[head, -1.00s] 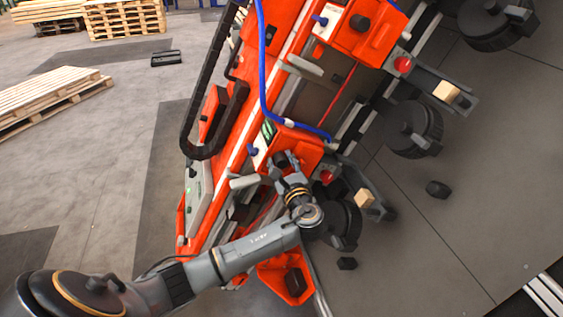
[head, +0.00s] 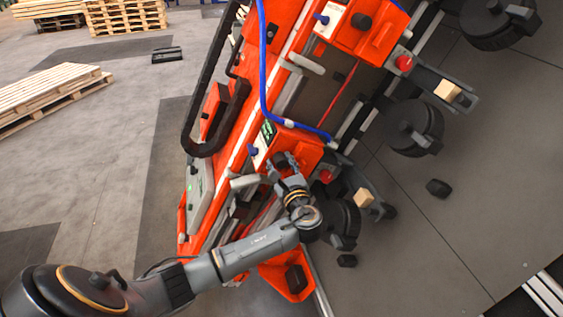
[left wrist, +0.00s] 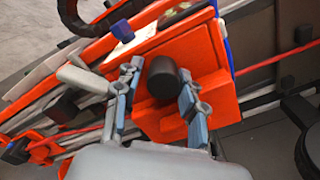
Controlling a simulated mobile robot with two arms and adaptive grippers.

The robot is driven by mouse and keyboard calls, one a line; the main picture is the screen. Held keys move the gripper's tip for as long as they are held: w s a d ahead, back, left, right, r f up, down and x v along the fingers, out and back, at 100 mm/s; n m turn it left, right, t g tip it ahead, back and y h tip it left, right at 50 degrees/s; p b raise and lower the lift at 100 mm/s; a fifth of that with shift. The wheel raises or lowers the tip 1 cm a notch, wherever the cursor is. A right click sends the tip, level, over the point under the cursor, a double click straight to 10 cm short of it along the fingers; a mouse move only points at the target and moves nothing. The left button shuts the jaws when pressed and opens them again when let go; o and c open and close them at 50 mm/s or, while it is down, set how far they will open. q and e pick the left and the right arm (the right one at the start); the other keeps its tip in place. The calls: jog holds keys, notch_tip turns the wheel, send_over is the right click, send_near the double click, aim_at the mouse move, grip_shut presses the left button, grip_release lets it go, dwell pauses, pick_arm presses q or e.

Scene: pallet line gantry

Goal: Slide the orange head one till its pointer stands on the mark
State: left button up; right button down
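The lower orange head (head: 306,147) sits on the slanted orange gantry beam, with a small green display and a blue knob at its left. My left gripper (head: 284,162) is at this head. In the left wrist view the orange head (left wrist: 208,54) carries a stubby black knob (left wrist: 162,78). The open fingers of my left gripper (left wrist: 159,74) stand on either side of this knob. A gap shows at the left finger; the right finger is very close, and I cannot tell if it touches. The pointer and the mark cannot be made out. My right gripper is not in view.
A second orange head (head: 352,35) with a black knob sits higher on the beam. A blue hose (head: 263,70) and a black cable chain (head: 190,125) run alongside. Black wheels (head: 412,128) and brackets with wooden blocks (head: 447,91) stick out right. Pallets lie far left.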

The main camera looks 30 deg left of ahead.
pick_arm(q)
jog(key=v, duration=1.2)
dwell(0.3)
jog(key=s+f+n+g+h, duration=0.1)
jog(key=s+f+g+h, duration=0.15)
jog(key=f, duration=0.95)
jog(key=s+f+n+g+h, duration=0.1)
jog(key=s+f+n+h, duration=0.15)
jog(key=f, duration=0.95)
jog(key=s+f+n+g+h, duration=0.1)
jog(key=s+f+g+h, duration=0.15)
jog(key=f, duration=0.85)
jog(key=s+d+f+n+g+h, duration=0.25)
jog(key=s+f+n+h, duration=0.2)
jog(key=s+f, duration=0.95)
jog(key=s+d+f+n, duration=0.1)
jog(key=s+f+n, duration=0.2)
jog(key=s, duration=0.5)
jog(key=s+d+f+n+g+h, duration=0.1)
jog(key=s+f+n, duration=0.1)
jog(key=s+n, duration=0.2)
jog(key=s+d+f+n+g, duration=0.1)
jog(key=s+f+n, duration=0.2)
jog(key=s, duration=0.8)
jog(key=shift+s+d+f+n+h, duration=0.15)
jog(key=shift+s+f+n+h, duration=0.2)
jog(key=shift+n, duration=0.35)
jog(key=shift+r, duration=0.1)
